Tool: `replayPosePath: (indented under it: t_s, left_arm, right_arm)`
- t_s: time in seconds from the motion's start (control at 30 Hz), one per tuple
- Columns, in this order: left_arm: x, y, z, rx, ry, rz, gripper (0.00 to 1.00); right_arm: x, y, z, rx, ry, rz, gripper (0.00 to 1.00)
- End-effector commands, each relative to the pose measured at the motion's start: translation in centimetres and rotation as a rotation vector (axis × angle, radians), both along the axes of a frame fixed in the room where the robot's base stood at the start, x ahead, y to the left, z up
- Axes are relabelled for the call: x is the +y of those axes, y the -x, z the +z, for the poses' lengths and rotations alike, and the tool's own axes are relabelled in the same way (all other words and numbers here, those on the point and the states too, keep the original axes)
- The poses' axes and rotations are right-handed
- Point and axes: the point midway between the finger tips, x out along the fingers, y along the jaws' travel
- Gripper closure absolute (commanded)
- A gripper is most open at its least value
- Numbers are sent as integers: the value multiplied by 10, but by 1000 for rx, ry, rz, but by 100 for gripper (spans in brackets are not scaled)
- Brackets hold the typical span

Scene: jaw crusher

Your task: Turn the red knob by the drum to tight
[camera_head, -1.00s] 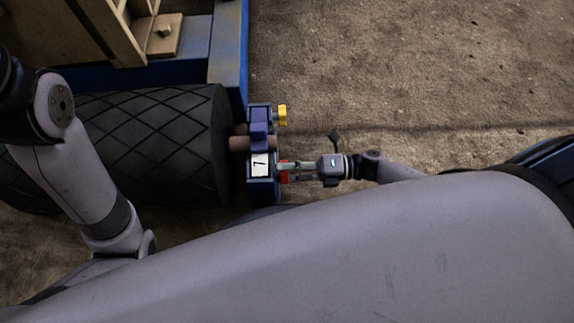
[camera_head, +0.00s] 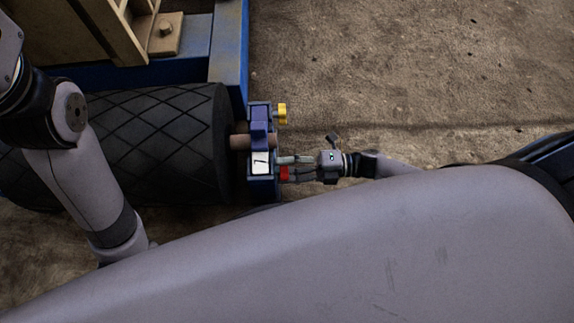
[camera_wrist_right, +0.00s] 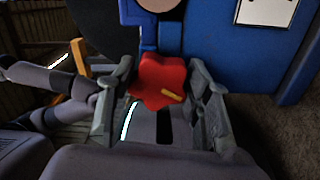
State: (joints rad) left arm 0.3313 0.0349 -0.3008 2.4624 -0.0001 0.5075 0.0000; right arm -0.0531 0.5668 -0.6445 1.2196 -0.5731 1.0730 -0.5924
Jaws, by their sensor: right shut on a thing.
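The red knob (camera_head: 284,174) sits on the right face of the blue bearing block (camera_head: 262,190) at the end of the black drum (camera_head: 150,140). My right gripper (camera_head: 289,167) reaches it from the right. In the right wrist view the lobed red knob (camera_wrist_right: 160,78) lies between the two fingers of my right gripper (camera_wrist_right: 162,88), which are shut on it. A short yellow mark (camera_wrist_right: 172,97) on the knob points to the lower right. My left arm shows at the left of the head view, but its gripper is not seen.
A yellow knob (camera_head: 281,113) sticks out of the same block, farther back. A white label (camera_head: 260,163) with a dark mark is on the block. A blue frame (camera_head: 229,60) stands behind the drum. Bare ground (camera_head: 420,70) lies to the right.

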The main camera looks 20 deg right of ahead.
Motion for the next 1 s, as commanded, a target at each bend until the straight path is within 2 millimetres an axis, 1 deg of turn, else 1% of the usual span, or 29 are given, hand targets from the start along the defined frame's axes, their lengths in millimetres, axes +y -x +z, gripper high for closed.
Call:
replayPosePath:
  t_s: [0.07, 0.1, 0.37, 0.4, 0.67, 0.77, 0.87, 1.0]
  left_arm:
    - [0, 0, 0, -1, 0, 0, 60]
    - [0, 0, 0, -1, -1, 0, 60]
    - [0, 2, 1, -6, 0, 0, 60]
    - [0, 2, 2, -7, 0, 0, 60]
    - [1, 5, 3, -17, 3, 1, 60]
    - [1, 5, 3, -16, 4, 1, 60]
    - [1, 4, 3, -14, 3, 0, 60]
    - [1, 3, 2, -12, 3, 1, 60]
  right_arm:
    - [-1, -1, 0, 0, 3, -3, 82]
    - [-1, -1, 0, 0, 3, -3, 53]
    - [0, 0, 0, -2, 2, -2, 35]
    - [0, 0, 0, -2, 2, -2, 34]
    - [0, 0, 0, -1, 1, -1, 34]
    - [-5, 1, 0, 0, 2, -1, 34]
    - [-18, 5, -1, 0, 5, -2, 34]
    - [-46, 13, -2, 1, 7, -3, 34]
